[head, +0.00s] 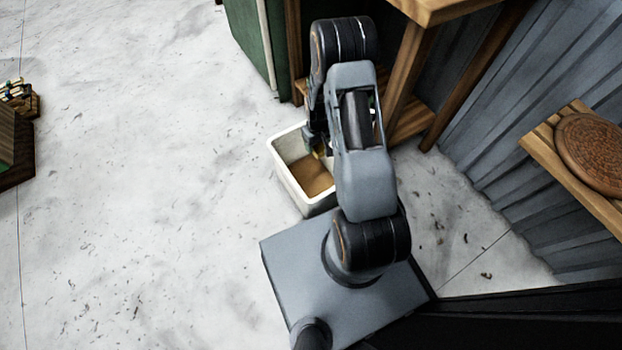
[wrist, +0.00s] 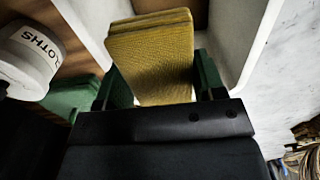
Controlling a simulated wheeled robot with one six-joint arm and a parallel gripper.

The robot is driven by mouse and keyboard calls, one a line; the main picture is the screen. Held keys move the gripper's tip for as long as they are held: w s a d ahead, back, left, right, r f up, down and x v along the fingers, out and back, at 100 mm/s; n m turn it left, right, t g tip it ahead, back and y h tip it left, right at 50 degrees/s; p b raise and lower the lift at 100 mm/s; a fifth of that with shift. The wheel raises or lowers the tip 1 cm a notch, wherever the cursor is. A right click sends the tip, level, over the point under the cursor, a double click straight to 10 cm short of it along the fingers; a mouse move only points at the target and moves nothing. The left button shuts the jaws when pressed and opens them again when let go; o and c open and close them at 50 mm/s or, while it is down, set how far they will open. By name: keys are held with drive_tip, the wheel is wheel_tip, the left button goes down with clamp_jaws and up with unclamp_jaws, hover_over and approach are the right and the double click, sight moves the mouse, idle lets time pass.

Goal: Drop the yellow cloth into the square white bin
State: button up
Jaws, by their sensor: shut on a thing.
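The yellow cloth (wrist: 152,58) looks like a folded, flat pad in the wrist view. My gripper (wrist: 163,84) is shut on it, with one green finger on each side. In the head view a small bit of the cloth (head: 320,152) shows beside my gripper, which is mostly hidden by my arm. The square white bin (head: 291,185) stands on the floor under my gripper, with a brown surface inside. In the wrist view the bin's white wall (wrist: 243,38) rises to the right of the cloth, and the cloth appears over the opening. The height gap cannot be told.
A white round container (wrist: 28,62) lettered "…OTHS" is at left in the wrist view. A wooden bench (head: 410,55) and green cabinet (head: 250,38) stand behind the bin. A wooden shelf (head: 560,175) holds a round woven piece (head: 592,150). The floor to the left is open.

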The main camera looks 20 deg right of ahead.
wheel_tip(320, 180, down, 6)
drive_tip(key=b, duration=0.4)
drive_tip(key=shift+r, duration=0.15)
drive_tip(key=o, duration=1)
drive_tip(key=shift+c, duration=0.2)
wheel_tip(320, 180, up, 14)
drive_tip(key=p, duration=0.5)
drive_tip(key=shift+p, duration=0.4)
